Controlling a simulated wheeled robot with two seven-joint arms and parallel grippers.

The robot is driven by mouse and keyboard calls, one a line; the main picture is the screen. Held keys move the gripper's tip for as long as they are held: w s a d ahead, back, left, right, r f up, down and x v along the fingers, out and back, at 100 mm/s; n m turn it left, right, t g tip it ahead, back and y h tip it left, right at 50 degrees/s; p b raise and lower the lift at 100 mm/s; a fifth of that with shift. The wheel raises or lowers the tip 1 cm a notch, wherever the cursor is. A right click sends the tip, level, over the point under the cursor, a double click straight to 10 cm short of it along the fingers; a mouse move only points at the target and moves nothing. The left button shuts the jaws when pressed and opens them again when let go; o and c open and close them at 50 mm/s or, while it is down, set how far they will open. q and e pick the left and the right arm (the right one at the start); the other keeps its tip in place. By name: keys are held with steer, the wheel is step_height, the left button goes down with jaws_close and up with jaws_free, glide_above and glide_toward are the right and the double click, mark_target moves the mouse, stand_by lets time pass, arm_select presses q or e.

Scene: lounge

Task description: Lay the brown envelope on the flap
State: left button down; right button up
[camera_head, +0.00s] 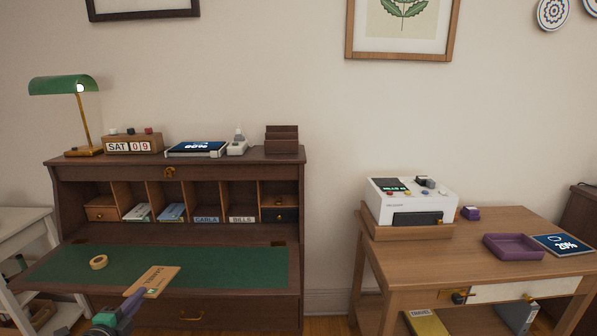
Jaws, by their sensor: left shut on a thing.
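The brown envelope (157,278), a tan flat piece with printing on it, shows over the front part of the writing desk's lowered flap (225,265), which has a green top. My left gripper (133,299) comes in from the bottom and is shut on the near left end of the envelope. The envelope's near end overlaps the flap's front edge in the picture; whether it touches the green surface I cannot tell. My right gripper is not in view.
A roll of tape (98,262) lies on the flap left of the envelope. Pigeonholes (190,198) with papers and labels stand behind the flap. The right half of the flap is clear. A wooden side table (470,250) with a white machine (410,200) and purple tray (513,247) stands at right.

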arm_select(q)
steer(key=w+a+r+n+y, duration=0.1)
steer(key=w+a+r, duration=0.3)
steer(key=r, duration=0.5)
steer(key=w+a+r+y, duration=0.1)
steer(key=w+a+r, duration=0.3)
steer(key=r, duration=0.5)
step_height(320, 180, up, 13)
steer(key=n+g+y, duration=0.2)
steer(key=n+y, duration=0.3)
steer(key=y, duration=0.1)
glide_above(140, 282)
steer(key=a, duration=0.3)
steer(key=shift+s+d, duration=0.1)
steer(key=shift+s, duration=0.35)
steer(key=shift+d, duration=0.1)
